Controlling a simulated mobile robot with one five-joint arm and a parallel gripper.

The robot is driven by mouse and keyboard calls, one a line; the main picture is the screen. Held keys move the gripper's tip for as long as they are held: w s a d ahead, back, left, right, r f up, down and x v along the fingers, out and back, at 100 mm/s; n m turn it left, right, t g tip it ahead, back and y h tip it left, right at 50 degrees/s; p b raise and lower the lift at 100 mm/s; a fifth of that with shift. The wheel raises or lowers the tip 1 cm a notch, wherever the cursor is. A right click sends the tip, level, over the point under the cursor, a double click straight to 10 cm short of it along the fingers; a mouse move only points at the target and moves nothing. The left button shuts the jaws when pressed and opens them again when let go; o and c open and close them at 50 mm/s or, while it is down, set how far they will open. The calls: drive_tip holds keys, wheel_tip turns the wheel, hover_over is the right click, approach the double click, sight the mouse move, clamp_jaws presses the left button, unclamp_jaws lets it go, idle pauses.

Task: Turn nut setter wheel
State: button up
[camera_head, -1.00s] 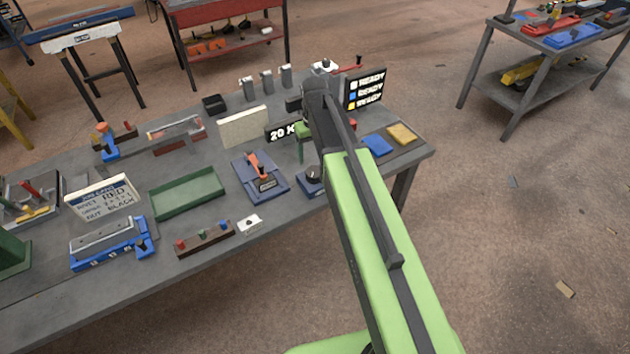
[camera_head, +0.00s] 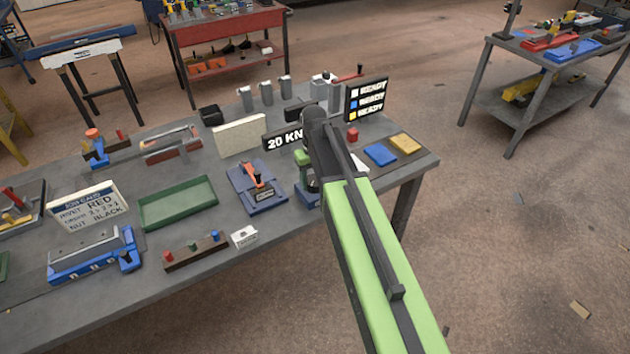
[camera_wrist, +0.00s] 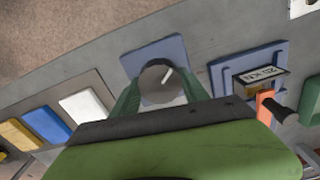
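The round dark wheel (camera_wrist: 160,82) with a white pointer mark sits on a blue base (camera_wrist: 158,52) in the wrist view. My gripper (camera_wrist: 161,86) has its two green fingers apart, one on each side of the wheel; I cannot tell whether they touch it. In the head view, the blue base (camera_head: 307,195) shows partly beside my arm, which hides most of the wheel. A blue fixture with an orange lever (camera_head: 257,190) stands just left of the base.
A job card (camera_head: 90,208) reads rivet red, nut black. A green tray (camera_head: 178,203) lies left. A status board (camera_head: 366,98) shows several "READY" lines. Blue (camera_head: 380,155) and yellow (camera_head: 405,144) pads lie right. A small white block (camera_head: 244,237) is near the front edge.

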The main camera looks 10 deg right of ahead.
sight(314, 180)
drive_tip(key=c, duration=0.7)
drive_tip(key=m, duration=0.4)
drive_tip(key=o, duration=1.4)
wheel_tip(314, 180, up, 18)
drive_tip(key=p, duration=1.7)
drive_tip(key=shift+f, duration=0.25)
